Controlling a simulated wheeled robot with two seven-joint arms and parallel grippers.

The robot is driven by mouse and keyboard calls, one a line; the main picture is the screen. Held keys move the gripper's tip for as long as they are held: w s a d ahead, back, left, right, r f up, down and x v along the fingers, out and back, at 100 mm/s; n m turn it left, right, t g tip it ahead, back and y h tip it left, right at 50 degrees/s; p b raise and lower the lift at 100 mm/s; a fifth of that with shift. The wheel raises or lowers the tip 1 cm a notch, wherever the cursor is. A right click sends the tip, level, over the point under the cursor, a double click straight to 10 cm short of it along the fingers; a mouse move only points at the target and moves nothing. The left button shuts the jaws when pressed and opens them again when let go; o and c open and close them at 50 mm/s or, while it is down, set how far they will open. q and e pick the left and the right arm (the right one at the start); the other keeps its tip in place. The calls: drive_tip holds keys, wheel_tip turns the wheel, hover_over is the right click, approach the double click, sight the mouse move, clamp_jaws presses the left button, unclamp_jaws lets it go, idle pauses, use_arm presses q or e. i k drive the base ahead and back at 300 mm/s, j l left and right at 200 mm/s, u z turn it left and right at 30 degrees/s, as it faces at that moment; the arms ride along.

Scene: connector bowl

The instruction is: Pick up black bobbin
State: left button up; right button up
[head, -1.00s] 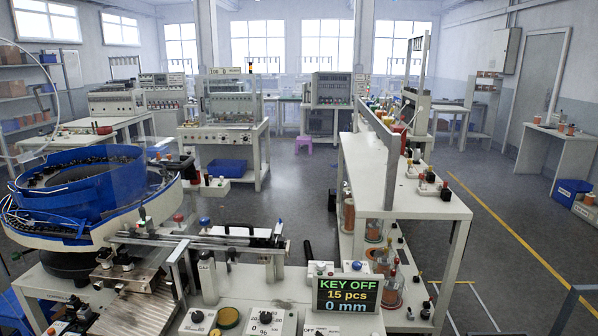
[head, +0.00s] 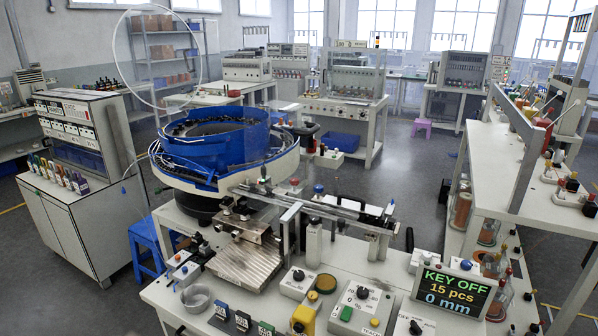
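No single black bobbin can be told apart for certain. Small dark parts (head: 200,127) lie in the blue feeder bowl (head: 230,150) at the left centre, too small to identify. Dark pieces also sit on the metal fixture (head: 243,260) in front of the bowl. Neither of my grippers is in view.
The white bench (head: 165,290) carries a grey dish (head: 196,298), control boxes (head: 362,305) and a display (head: 452,291) reading KEY OFF, 15 pcs, 0 mm. A blue stool (head: 150,238) and a white cabinet (head: 75,215) stand left. A shelf rack (head: 480,185) stands right. Open floor lies behind the bench.

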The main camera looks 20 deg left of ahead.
sight(226, 203)
drive_tip(key=z, duration=0.45)
drive_tip(key=j+z, duration=0.3)
drive_tip(key=k+j+z, duration=0.1)
drive_tip(key=j+z, duration=0.25)
drive_tip(key=j, duration=0.15)
drive_tip(key=k+j+z, duration=0.1)
drive_tip(key=j+z, duration=0.2)
drive_tip(key=k+j, duration=0.15)
drive_tip(key=j, duration=0.3)
drive_tip(key=k+j+z, duration=0.1)
drive_tip(key=j, duration=0.35)
drive_tip(key=k+j, duration=0.25)
drive_tip(key=j, duration=0.2)
drive_tip(key=k+j+z, duration=0.15)
drive_tip(key=j, duration=0.3)
drive_tip(key=k+j, duration=0.25)
drive_tip(key=j, duration=0.15)
drive_tip(key=k+j+z, duration=0.1)
drive_tip(key=j, duration=0.35)
drive_tip(key=k+j, duration=0.35)
